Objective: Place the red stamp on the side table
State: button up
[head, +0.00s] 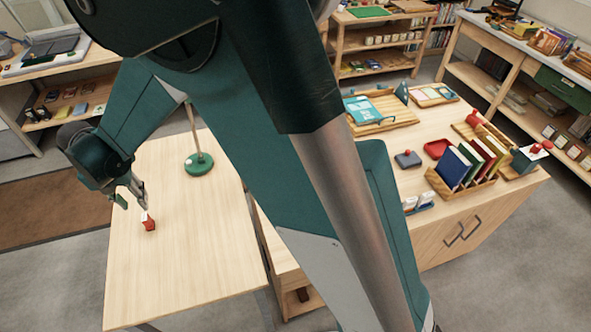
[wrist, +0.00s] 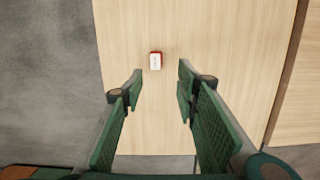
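A small red block with a white face, which looks like the red stamp (head: 150,225), rests on the pale wooden side table (head: 180,270) near its left edge. In the wrist view the stamp (wrist: 155,61) shows its white face with a red rim, on bare table top. My gripper (head: 131,202) is above the table's left edge, close to the stamp. In the wrist view my gripper's two green fingers (wrist: 160,76) are spread with nothing between them. The stamp lies just beyond the fingertips, apart from them.
A green round base with a stem (head: 199,164) stands at the back of the side table. A larger desk (head: 400,135) to the right holds a book rack (head: 463,190), a red pad (head: 437,149) and trays. The side table's front is clear. My arm hides part of the desk.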

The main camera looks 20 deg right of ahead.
jog(key=s+d+r+m+t, duration=0.1)
jog(key=d+r+m, duration=0.45)
jog(key=d, duration=0.45)
jog(key=s+d+r+m+y, duration=0.1)
jog(key=d+r+m, duration=0.45)
jog(key=d, duration=0.35)
jog(key=s+d+r+m+t, duration=0.1)
jog(key=s+d+r+m, duration=0.1)
jog(key=d+r+m, duration=0.6)
jog(key=s+d+m+t, duration=0.1)
jog(key=s+d+m, duration=0.7)
jog(key=d, duration=0.4)
jog(key=s+d+f+m+t+h, duration=0.1)
jog(key=s+d+m+t, duration=0.1)
jog(key=s+d+m, duration=0.6)
jog(key=s+d, duration=0.1)
jog(key=d, duration=0.4)
jog(key=shift+s+m, duration=0.3)
jog(key=shift+f, duration=0.2)
